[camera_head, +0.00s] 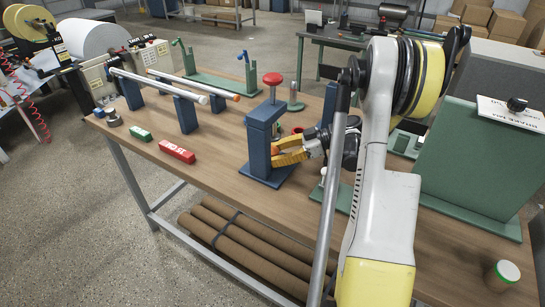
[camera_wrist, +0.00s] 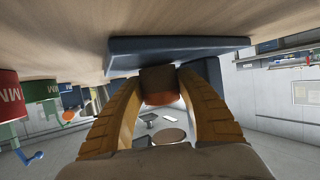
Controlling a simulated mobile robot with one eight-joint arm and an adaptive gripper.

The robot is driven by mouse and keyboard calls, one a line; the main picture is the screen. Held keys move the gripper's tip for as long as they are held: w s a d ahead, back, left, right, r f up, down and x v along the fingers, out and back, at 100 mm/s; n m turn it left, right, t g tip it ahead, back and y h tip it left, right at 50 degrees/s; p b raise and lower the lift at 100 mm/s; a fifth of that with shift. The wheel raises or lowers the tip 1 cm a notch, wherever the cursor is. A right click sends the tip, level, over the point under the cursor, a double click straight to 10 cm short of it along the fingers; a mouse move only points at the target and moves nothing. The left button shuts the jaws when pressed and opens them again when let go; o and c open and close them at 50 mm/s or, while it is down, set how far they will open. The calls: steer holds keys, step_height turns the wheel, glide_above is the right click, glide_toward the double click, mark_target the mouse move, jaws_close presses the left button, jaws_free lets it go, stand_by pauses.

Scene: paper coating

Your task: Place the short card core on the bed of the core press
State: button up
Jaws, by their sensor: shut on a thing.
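The core press (camera_head: 264,135) is a blue frame with a red knob on top, standing on the wooden bench. My gripper (camera_head: 283,151), with yellow-orange fingers, reaches into the press from the right, low above its blue base. In the wrist view my gripper (camera_wrist: 160,84) is shut on the short card core (camera_wrist: 157,80), a brown cylinder with an orange-brown end. The core is against or very close to the flat blue press base (camera_wrist: 180,48); I cannot tell whether they touch. The core is not clearly visible in the head view, behind the press frame and fingers.
A red block (camera_head: 177,151) and a green block (camera_head: 140,133) lie left of the press. White tubes (camera_head: 165,88) rest on blue stands behind them. A small grey-green post (camera_head: 294,98) stands behind the press. A large green panel (camera_head: 470,155) stands at the right.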

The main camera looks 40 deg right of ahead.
steer(key=shift+f, duration=0.1)
steer(key=o, duration=1)
steer(key=shift+s+d+r, duration=0.1)
steer(key=shift+d+r, duration=0.05)
steer(key=shift+r, duration=0.1)
steer(key=p+v, duration=0.5)
steer(key=v, duration=0.6)
steer(key=shift+s+d+r, duration=0.1)
steer(key=shift+s+d, duration=0.1)
